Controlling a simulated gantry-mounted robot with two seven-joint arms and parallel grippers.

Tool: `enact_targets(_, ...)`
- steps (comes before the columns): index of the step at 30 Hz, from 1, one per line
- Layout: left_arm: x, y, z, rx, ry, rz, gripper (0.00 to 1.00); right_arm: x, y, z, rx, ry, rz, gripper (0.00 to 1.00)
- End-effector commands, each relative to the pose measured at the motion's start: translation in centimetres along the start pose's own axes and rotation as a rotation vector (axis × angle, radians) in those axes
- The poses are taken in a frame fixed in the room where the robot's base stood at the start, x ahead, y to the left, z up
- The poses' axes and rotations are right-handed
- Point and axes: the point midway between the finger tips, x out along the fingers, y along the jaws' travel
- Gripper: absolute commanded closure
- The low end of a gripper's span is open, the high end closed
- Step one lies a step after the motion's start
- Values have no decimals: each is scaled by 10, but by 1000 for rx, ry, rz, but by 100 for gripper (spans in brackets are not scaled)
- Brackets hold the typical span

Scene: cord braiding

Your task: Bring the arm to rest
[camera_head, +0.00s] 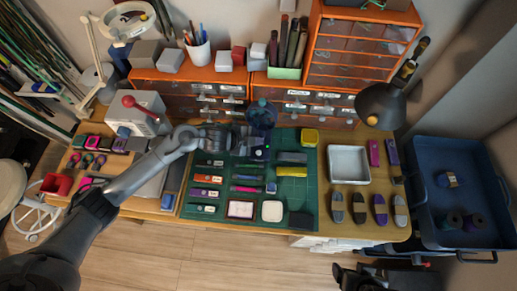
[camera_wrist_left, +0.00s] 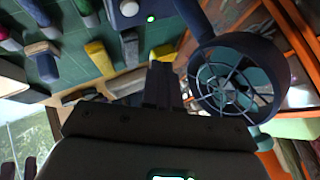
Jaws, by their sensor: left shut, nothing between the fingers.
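My left arm reaches in from the lower left in the camera_head view. Its gripper (camera_head: 258,145) is over the back part of the green mat (camera_head: 305,205). In the left wrist view the fingers (camera_wrist_left: 160,75) are together with nothing between them. A dark blue round piece with a spoked opening (camera_head: 261,115) stands just behind the gripper. In the wrist view this spoked piece (camera_wrist_left: 235,80) is close on the right of the fingers; I cannot tell the exact gap. A dark shape at the bottom right of the head view may be my right gripper, but its fingers are unclear.
Cords and small tools lie in rows on the mat. Orange drawer units (camera_head: 205,90) line the back. A dark lamp (camera_head: 383,105) stands at the back right. A white tray (camera_head: 348,165) and a blue bin (camera_head: 450,160) are to the right. Open floor shows in front of the table.

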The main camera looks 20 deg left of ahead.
Motion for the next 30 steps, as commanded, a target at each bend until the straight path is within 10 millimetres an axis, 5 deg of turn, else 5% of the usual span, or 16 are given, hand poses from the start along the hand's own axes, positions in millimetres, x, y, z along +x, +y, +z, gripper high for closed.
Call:
enact_targets(13, 1, 5, -3, -8, 0, -5, 100, 1, -2, 0, 8, 1, -6, 17)
enact_targets(20, -4, 41, -28, -132, -35, -67, 100, 1, -3, -1, 11, 1, -9, 17)
enact_targets(25, -38, 85, -37, -393, -141, -136, 100, 1, -2, -1, 10, 2, -8, 17)
enact_targets(30, -92, 129, -18, -697, -302, -155, 100, 1, -2, 0, 7, 1, -5, 17)
